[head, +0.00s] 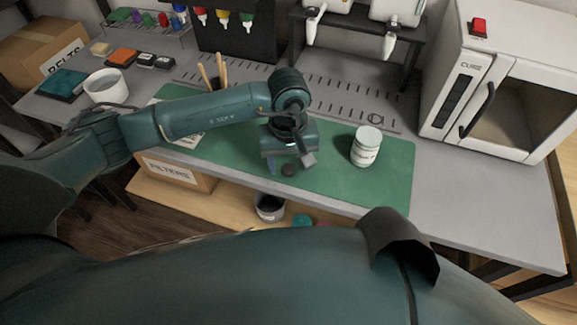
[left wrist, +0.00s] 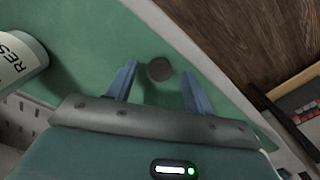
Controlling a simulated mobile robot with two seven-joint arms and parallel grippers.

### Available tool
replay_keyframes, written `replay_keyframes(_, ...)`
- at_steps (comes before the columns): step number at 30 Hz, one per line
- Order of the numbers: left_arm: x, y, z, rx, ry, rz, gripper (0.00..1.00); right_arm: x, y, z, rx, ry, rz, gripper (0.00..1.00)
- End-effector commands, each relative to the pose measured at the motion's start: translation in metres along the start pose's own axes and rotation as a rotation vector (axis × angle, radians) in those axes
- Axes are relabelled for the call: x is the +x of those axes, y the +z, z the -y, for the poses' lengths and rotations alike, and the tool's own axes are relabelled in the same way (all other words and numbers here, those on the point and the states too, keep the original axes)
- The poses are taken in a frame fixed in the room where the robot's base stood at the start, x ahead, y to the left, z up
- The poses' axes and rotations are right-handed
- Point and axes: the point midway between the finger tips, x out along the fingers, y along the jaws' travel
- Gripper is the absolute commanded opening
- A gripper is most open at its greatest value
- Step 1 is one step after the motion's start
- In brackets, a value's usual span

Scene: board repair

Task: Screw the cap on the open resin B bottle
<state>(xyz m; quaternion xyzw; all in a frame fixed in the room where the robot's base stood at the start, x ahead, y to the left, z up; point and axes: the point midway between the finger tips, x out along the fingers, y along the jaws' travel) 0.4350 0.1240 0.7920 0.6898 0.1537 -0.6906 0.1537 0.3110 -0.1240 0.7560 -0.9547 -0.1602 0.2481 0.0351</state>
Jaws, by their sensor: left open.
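A small dark round cap (head: 289,170) lies on the green mat near its front edge. A white bottle with a printed label (head: 365,150) stands upright on the mat to the right of it. In the left wrist view the bottle (left wrist: 22,62) is at the left edge, its label showing "RES". I cannot read the letter after the name. My left gripper (head: 288,163) points down over the cap. In the left wrist view its blue fingers are apart, with the cap (left wrist: 159,69) showing between their tips and not gripped. My right gripper is not in view.
The green mat (head: 390,190) is clear around the bottle. A white oven-like machine (head: 500,90) stands at the right. A white cup (head: 106,90), coloured trays and a box are at the left. A bin (head: 270,206) and a FILTERS box (head: 178,172) sit below the table.

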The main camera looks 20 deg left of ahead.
Motion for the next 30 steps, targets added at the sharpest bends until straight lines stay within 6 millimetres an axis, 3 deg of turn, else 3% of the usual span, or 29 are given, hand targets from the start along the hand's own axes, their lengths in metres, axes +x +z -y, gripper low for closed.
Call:
replay_keyframes(12,0.0067,-0.0002,-0.0003,0.0,0.001,-0.002,0.52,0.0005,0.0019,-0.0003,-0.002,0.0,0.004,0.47)
replay_keyframes(30,0.0064,-0.0002,-0.0002,0.0,0.001,-0.001,0.05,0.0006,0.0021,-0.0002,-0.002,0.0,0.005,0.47)
